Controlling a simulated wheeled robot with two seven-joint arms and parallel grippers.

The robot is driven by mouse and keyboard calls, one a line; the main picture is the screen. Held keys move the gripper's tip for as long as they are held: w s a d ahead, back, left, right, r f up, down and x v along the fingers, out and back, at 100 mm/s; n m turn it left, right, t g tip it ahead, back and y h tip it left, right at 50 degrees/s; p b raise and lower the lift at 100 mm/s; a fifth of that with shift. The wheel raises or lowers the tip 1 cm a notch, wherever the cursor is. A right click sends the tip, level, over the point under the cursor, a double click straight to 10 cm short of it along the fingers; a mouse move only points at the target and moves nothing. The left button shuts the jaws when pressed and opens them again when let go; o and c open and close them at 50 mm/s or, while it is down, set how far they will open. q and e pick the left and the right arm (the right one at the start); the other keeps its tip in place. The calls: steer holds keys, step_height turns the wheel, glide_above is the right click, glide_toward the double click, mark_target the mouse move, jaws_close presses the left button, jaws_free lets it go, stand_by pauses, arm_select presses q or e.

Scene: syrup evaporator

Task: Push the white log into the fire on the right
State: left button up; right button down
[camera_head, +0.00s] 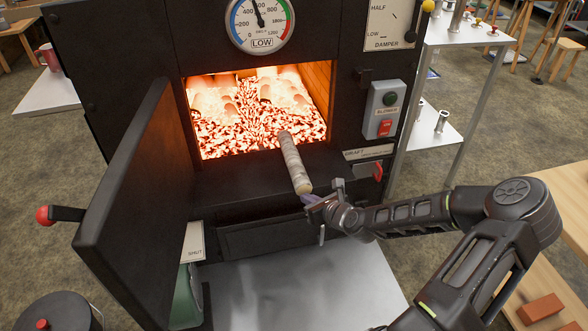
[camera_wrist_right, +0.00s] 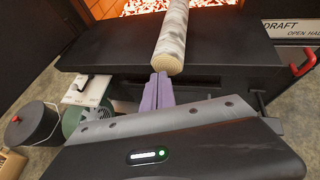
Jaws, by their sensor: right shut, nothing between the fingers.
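The white log (camera_head: 294,160) lies across the sill of the open firebox, its far end at the opening and its near end sticking out toward me. In the right wrist view the log (camera_wrist_right: 172,36) shows pale bark and a tan cut end. My right gripper (camera_head: 312,198) is shut and empty, its purple fingertips (camera_wrist_right: 160,80) right at the log's near end; I cannot tell if they touch it. The fire (camera_head: 255,115) glows orange and white inside the firebox. My left gripper is not in view.
The black firebox door (camera_head: 140,190) stands open on the left, its red-knobbed handle (camera_head: 44,215) outward. A blower switch box (camera_head: 383,109) and a red draft handle (camera_head: 377,171) are right of the opening. A grey metal plate (camera_head: 300,290) lies on the floor in front.

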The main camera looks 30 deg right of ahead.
mark_target(303, 191)
steer(key=w, duration=0.1)
steer(key=w+b, duration=0.1)
steer(key=w+d+b, duration=0.1)
steer(key=shift+w+d+f, duration=0.1)
steer(key=shift+w+f, duration=0.1)
steer(key=shift+f, duration=0.15)
steer(key=w+d+b, duration=0.1)
steer(key=w, duration=0.2)
steer(key=w+d, duration=0.1)
steer(key=w, duration=0.3)
steer(key=w+d+b, duration=0.1)
steer(key=w, duration=0.3)
steer(key=shift+d+b, duration=0.35)
steer(key=shift+d, duration=0.05)
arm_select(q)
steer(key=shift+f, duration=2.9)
arm_select(e)
steer(key=shift+w+d, duration=0.2)
steer(key=shift+w, duration=0.3)
steer(key=shift+w+d, duration=0.15)
steer(key=shift+w, duration=0.35)
steer(key=shift+r, duration=0.1)
